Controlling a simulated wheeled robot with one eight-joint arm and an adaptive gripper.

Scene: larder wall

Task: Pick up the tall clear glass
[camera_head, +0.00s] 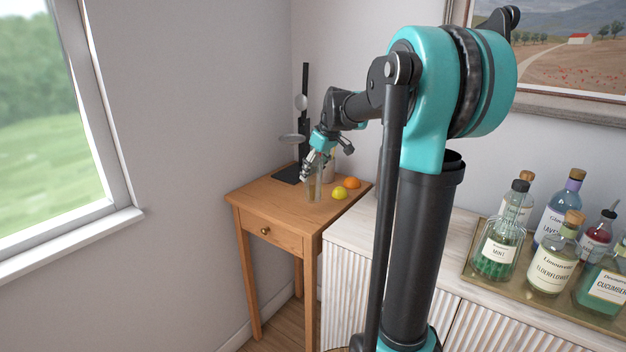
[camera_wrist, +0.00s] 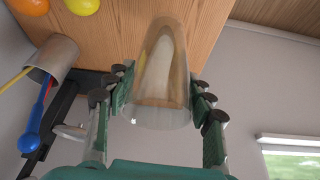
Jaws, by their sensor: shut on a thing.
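The tall clear glass (camera_head: 314,188) is at the small wooden table's top in the head view, near the front edge. In the wrist view the glass (camera_wrist: 165,85) shows between my fingers, its wide rim towards the camera. My gripper (camera_head: 312,168) reaches down to the glass from above and behind. In the wrist view my gripper (camera_wrist: 160,100) has its green-padded fingers on both sides of the glass, shut on it. I cannot tell whether the glass base touches the table.
A lemon (camera_head: 339,192) and an orange (camera_head: 352,183) lie just right of the glass. A metal cup with utensils (camera_wrist: 57,58) and a dark stand (camera_head: 304,120) are behind. Several bottles stand on a tray (camera_head: 465,268) on the white sideboard (camera_head: 345,236). A window is left.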

